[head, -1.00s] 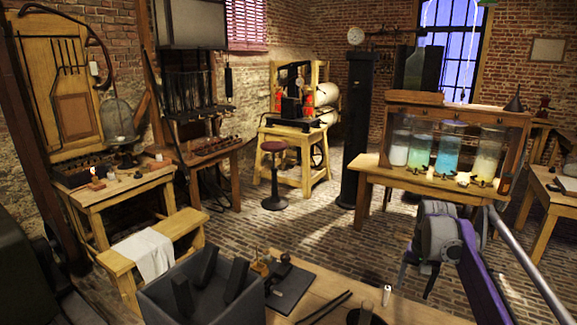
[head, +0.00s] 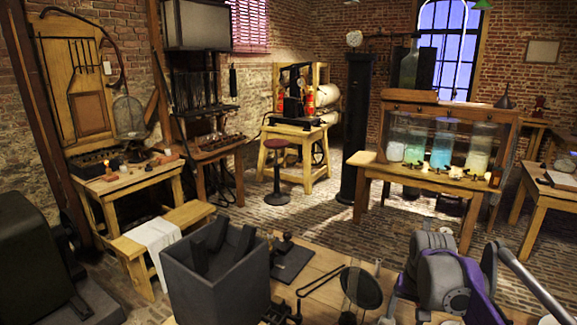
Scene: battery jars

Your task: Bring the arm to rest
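My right arm (head: 440,272), grey and purple, comes in at the lower right over the front bench. It shows as a thick rounded joint with links that run out of the bottom edge. I make out no fingertips on it, so its gripper is out of sight. My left arm and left gripper are not in the picture. The battery jars stand in a row in a wooden case on the far table: a pale one (head: 397,138), a green one (head: 417,145), a blue one (head: 441,150) and a whitish one (head: 479,150).
The front bench (head: 320,262) carries a dark grey open bin (head: 215,290) with dark slabs in it and a round dark disc (head: 361,287). A red-topped stool (head: 277,145) stands farther back. The brick floor (head: 330,222) between the benches is clear.

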